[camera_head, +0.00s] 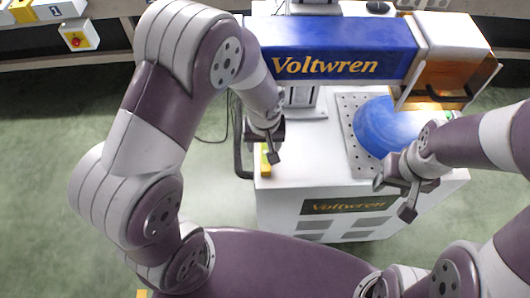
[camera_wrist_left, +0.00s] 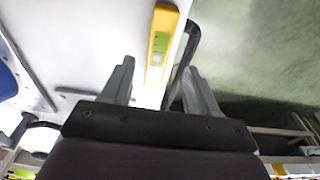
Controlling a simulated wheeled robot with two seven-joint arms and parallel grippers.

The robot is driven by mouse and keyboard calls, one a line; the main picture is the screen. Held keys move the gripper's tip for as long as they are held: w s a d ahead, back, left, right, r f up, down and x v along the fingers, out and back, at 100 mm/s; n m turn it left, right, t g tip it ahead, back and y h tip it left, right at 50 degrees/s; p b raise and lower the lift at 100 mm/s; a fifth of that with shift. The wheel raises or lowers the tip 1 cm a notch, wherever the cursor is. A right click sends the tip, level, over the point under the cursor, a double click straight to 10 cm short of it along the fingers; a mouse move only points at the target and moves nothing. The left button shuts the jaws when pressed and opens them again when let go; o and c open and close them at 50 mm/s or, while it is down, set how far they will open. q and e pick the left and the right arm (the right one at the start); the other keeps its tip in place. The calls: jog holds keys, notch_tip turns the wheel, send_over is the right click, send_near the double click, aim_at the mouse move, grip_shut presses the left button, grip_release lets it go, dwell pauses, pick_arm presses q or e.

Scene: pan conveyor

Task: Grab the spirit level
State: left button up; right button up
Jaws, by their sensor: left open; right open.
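The spirit level (camera_head: 265,163) is a short yellow bar lying near the left edge of the white machine top, partly hidden by my left gripper in the head view. In the left wrist view the yellow spirit level (camera_wrist_left: 160,47) lies ahead of the fingers, with a pale green vial window on it. My left gripper (camera_head: 273,154) is open and empty, above the level; in the wrist view its two fingers (camera_wrist_left: 156,85) point toward the level, which lies roughly between their lines. My right gripper (camera_head: 395,198) is open and empty in front of the blue dome.
A blue "Voltwren" machine arm (camera_head: 340,48) with an orange guard (camera_head: 445,85) spans the back. A blue dome (camera_head: 383,128) sits on the perforated plate (camera_head: 352,150). A black handle (camera_head: 238,150) runs along the white cabinet's (camera_head: 285,200) left side.

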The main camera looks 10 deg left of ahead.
aim_at(265, 151)
pick_arm(q)
jog(key=f, duration=0.4)
jog(key=shift+w+d+f, duration=0.1)
jog(key=shift+w+f, duration=0.1)
jog(key=shift+f, duration=0.05)
jog(key=shift+w+f, duration=0.15)
jog(key=shift+f, duration=0.2)
jog(key=shift+r, duration=0.1)
grip_shut()
